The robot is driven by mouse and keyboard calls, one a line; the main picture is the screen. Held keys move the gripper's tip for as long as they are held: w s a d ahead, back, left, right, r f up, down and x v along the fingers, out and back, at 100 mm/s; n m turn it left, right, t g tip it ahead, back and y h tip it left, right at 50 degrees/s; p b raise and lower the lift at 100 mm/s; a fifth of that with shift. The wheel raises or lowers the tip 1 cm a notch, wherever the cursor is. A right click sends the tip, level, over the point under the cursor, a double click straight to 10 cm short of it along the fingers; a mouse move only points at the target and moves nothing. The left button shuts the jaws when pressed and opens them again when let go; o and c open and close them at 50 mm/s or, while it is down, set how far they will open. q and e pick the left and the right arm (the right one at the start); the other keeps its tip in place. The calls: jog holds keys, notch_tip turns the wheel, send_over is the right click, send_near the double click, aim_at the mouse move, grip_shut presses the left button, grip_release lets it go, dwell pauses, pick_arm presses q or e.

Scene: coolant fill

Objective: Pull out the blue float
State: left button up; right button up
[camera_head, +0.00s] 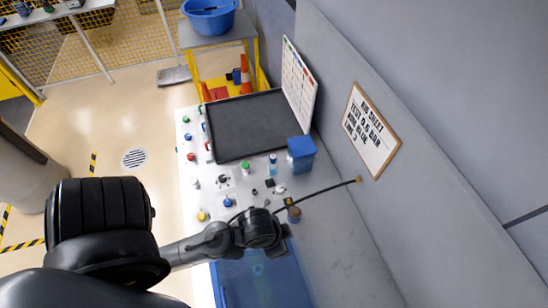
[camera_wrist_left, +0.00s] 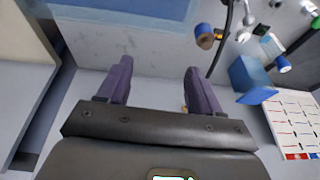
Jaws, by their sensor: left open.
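I cannot clearly make out the blue float in either view. A blue, partly see-through tank (camera_head: 262,279) stands at the front of the bench in the head view; a blue surface, probably this tank, also shows along the top of the left wrist view (camera_wrist_left: 125,10). My left gripper (camera_wrist_left: 157,72) is open and empty, its two dark purple fingers apart over a grey surface. In the head view my left wrist partly covers the tank's far edge, and the fingers cannot be made out. A small blue and brown cylinder (camera_wrist_left: 203,36) is beyond the right finger, apart from it. My right gripper is not in view.
A black cable (camera_head: 330,188) runs across the bench to the wall. A blue box (camera_head: 301,154), small bottles (camera_head: 273,164) and coloured knobs (camera_head: 245,168) stand before a black tray (camera_head: 249,126). A wall bounds the right side; the grey bench right of the tank is clear.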

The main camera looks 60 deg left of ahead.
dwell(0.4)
pick_arm(q)
jog(key=s+a+f+n+g+y, duration=0.25)
jog(key=a+f+n+g, duration=0.2)
jog(key=a+f, duration=0.55)
jog(key=n+h+b, duration=0.2)
jog(key=n+b, duration=0.2)
jog(key=n, duration=0.8)
send_near(273, 156)
jog(key=shift+s+a+f+t, duration=0.25)
jog(key=shift+s+t, duration=0.1)
jog(key=shift+t, duration=0.1)
notch_tip(273, 156, down, 10)
jog(key=shift+r+p, duration=0.2)
jog(key=shift+p, duration=0.4)
